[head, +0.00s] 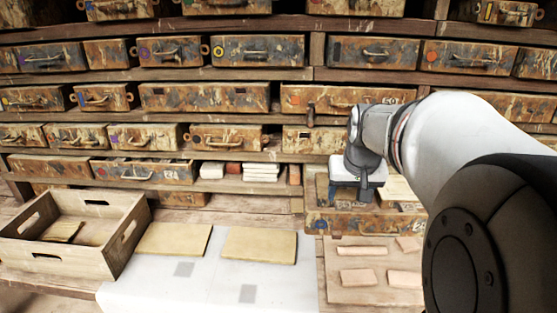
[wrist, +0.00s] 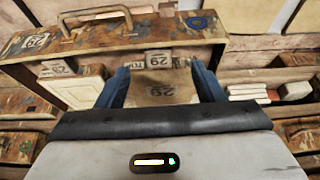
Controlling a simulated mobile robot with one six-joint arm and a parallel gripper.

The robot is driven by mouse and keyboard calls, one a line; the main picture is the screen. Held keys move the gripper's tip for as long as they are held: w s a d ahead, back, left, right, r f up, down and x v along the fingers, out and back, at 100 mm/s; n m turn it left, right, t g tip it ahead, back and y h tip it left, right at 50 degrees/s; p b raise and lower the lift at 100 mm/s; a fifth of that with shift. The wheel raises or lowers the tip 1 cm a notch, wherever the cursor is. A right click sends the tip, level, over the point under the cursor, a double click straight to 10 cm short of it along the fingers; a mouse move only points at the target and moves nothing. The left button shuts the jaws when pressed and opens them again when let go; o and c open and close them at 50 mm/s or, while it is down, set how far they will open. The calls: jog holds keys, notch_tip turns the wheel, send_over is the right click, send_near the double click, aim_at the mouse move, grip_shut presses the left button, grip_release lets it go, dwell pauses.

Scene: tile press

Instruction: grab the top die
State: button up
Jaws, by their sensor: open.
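A rusty drawer (head: 365,226) with a handle sits at the right of the counter; its handled face (wrist: 215,50), with a blue ring mark, is at the top of the wrist view. A pale tan die (wrist: 160,96) marked 29 lies in it; its tag seems to read "29 TOP". My gripper (head: 351,200) is over the drawer, pointing down. In the wrist view its blue fingers (wrist: 160,68) are open, one on each side of the tan die. I cannot tell whether they touch it. A second, cream block (wrist: 85,90) lies beside it, also seen in the head view (head: 400,188).
Shelves of rusty drawers (head: 205,97) fill the back. A wooden crate (head: 50,257) stands at the left. A board (head: 345,294) with several pinkish tiles lies in front of the drawer.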

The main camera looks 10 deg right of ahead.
aim_at(345, 208)
jog(key=x, duration=0.5)
jog(key=p+x, duration=0.1)
jog(key=x, duration=0.1)
jog(key=shift+w+d+f, duration=0.15)
jog(key=shift+w+d, duration=0.15)
jog(key=shift+w, duration=0.2)
grip_shut()
